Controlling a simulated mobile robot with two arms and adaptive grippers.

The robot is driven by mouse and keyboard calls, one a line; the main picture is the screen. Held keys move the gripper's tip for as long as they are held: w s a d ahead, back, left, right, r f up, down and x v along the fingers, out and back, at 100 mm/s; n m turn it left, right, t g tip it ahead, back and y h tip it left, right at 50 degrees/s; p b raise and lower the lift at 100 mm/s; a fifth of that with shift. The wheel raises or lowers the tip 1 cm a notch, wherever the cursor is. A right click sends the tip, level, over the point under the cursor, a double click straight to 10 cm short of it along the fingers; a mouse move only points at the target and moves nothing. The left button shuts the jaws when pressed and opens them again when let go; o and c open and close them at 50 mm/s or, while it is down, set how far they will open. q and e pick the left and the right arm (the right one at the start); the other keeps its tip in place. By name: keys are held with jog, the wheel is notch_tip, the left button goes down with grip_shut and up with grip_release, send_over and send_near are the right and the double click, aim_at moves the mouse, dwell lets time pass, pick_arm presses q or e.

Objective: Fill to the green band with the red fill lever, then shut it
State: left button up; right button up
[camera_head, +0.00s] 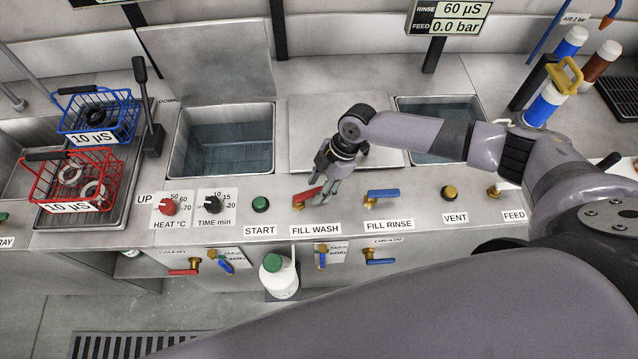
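The red fill lever (306,197) sits on the steel front panel above the FILL WASH label (315,230), slanting up to the right. My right gripper (327,187) points down at the lever's right end; its fingers are at or very near the handle. Whether they grip it is too small to tell. The wash tank (176,164) at the left holds bluish water well below its rim. I cannot make out a green band in it. My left gripper is not in view.
A blue FILL RINSE lever (383,193) is close on the right of my gripper. A green START button (260,204) and the TIME knob (210,202) are to the left. Red (77,180) and blue (97,115) baskets stand at far left. A white bottle (280,278) stands below the panel.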

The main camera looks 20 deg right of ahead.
jog(key=shift+c, duration=0.5)
grip_shut()
